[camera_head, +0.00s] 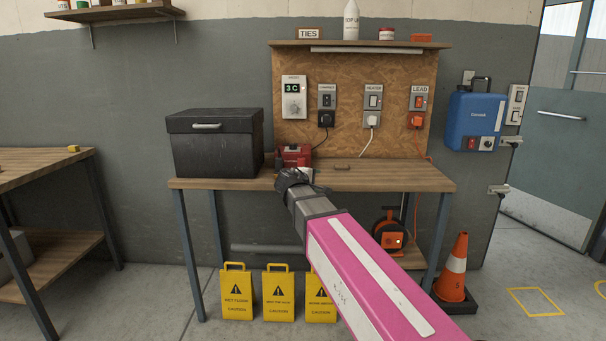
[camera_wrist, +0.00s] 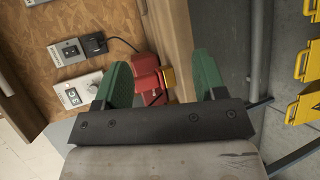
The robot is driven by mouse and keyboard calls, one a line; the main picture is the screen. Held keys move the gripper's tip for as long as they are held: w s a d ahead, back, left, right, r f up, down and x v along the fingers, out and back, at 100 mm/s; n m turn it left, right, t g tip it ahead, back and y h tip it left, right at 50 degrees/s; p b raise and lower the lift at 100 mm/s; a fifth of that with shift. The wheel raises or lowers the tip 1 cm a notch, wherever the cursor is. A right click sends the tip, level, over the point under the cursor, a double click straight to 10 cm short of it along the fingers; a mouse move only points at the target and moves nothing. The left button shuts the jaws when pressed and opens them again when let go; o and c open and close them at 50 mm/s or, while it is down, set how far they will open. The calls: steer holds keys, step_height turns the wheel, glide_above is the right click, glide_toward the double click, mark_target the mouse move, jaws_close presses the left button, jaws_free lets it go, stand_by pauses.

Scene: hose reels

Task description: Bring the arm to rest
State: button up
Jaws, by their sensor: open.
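My gripper (camera_head: 290,180) shows in the head view at the end of my pink and grey arm, which reaches from the lower right out to the workbench (camera_head: 400,178). It is over or near the front edge of the bench; the exact height is hard to tell. In the wrist view my gripper (camera_wrist: 162,70) has two green fingers spread apart with no object held between them. Beyond them is a red device (camera_wrist: 146,75) with a yellow part. The same red device (camera_head: 296,154) sits on the bench behind my gripper, partly hidden by it.
A black toolbox (camera_head: 215,145) stands on the bench, left of my gripper.

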steer(key=s+d+f+m+g+y, duration=0.1)
steer(key=s+d+f+m+g, duration=0.3)
steer(key=f, duration=0.5)
steer(key=s+d+f+m+g+y, duration=0.2)
steer(key=s+d+f, duration=0.35)
steer(key=f, duration=0.25)
steer(key=s+d+f+m+g+y, duration=0.1)
steer(key=s+d+f+m+g, duration=0.3)
steer(key=f, duration=0.5)
steer(key=s+d+f+m+g+y, duration=0.1)
steer(key=s+f+m+g+y, duration=0.1)
steer(key=s+f, duration=0.5)
steer(key=s+y, duration=0.1)
steer(key=s, duration=0.2)
steer(key=shift+d+m+y, duration=0.3)
steer(key=shift+y, duration=0.1)
steer(key=shift+f, duration=0.1)
